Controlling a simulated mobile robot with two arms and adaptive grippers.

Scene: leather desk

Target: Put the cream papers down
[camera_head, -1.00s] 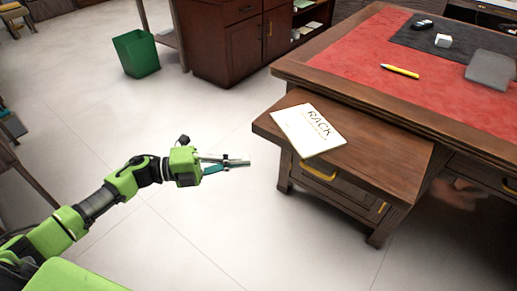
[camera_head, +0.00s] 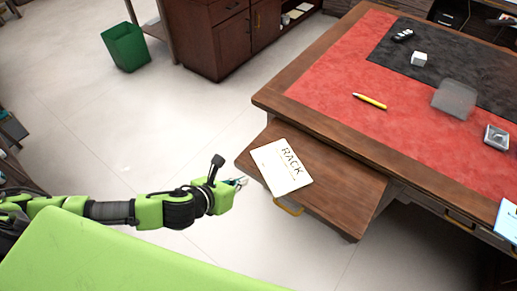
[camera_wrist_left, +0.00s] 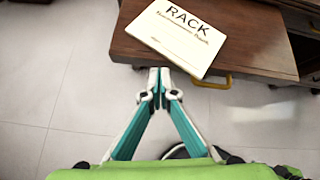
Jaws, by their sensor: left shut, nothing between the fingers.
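The cream papers (camera_head: 281,167), printed with the word RACK, lie flat on the brown wooden side shelf (camera_head: 335,185) of the desk, near its left end. They also show in the left wrist view (camera_wrist_left: 178,38), where their near edge reaches about the shelf's front edge. My left gripper (camera_head: 241,182) is just left of the shelf and apart from the papers. In the left wrist view its fingertips (camera_wrist_left: 160,76) are together with nothing between them, just short of the papers. My right gripper is not in view.
The desk (camera_head: 330,125) has a red leather top with a yellow pencil (camera_head: 370,101), a white cube (camera_head: 419,58), a grey translucent block (camera_head: 454,98) and a black mat (camera_head: 392,56). A yellow handle (camera_head: 289,207) sits below the shelf. A green bin (camera_head: 125,47) stands on open floor.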

